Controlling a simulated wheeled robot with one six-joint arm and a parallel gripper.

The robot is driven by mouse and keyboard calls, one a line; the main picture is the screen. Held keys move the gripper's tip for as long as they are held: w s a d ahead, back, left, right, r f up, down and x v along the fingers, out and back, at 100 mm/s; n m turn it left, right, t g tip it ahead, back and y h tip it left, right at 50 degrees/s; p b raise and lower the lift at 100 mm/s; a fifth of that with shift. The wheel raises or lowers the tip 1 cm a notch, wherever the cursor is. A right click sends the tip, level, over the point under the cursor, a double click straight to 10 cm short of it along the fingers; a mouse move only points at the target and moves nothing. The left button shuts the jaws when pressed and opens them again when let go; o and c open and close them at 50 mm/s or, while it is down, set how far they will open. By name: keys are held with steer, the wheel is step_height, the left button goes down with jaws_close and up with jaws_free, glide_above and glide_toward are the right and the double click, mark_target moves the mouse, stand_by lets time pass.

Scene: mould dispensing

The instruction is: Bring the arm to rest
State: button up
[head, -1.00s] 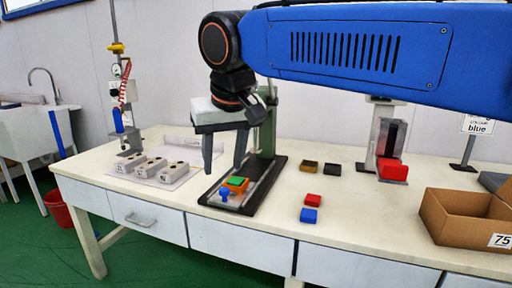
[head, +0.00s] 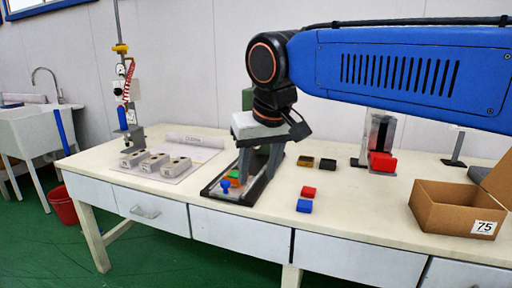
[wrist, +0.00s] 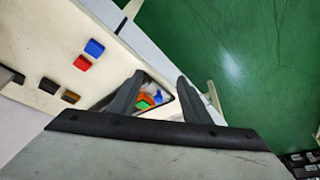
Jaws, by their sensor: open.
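My gripper (head: 258,165) hangs over the dark-framed press base on the table, fingers pointing down, open and empty. Its two spread fingers show in the wrist view (wrist: 155,92). Between and beyond them are an orange block with a green top (wrist: 145,101) and a small blue knob on the press base. In the head view the green-and-orange block (head: 234,177) and blue knob (head: 225,185) sit just left of the fingers. My gripper and arm hide most of the press column. I cannot tell whether a finger touches the base.
Red (head: 308,191) and blue (head: 304,206) blocks lie right of the base. Brown (head: 305,161) and black (head: 328,164) blocks lie behind. A cardboard box (head: 455,207) stands right; several grey moulds (head: 152,163) lie left. The table's front middle is clear.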

steer(key=s+d+f+m, duration=0.1)
steer(key=s+d+f, duration=0.3)
steer(key=d, duration=0.5)
steer(key=s+d+f+m, duration=0.1)
steer(key=d+f, duration=0.5)
steer(key=d, duration=0.4)
steer(key=s+d+f+m+h, duration=0.1)
steer(key=s+d+f+m, duration=0.1)
steer(key=s+d+f, duration=0.7)
step_height(320, 180, down, 4)
steer(key=shift+s+d+r+t+h, duration=0.1)
steer(key=shift+s+d+t+h, duration=0.25)
steer(key=shift+s, duration=0.2)
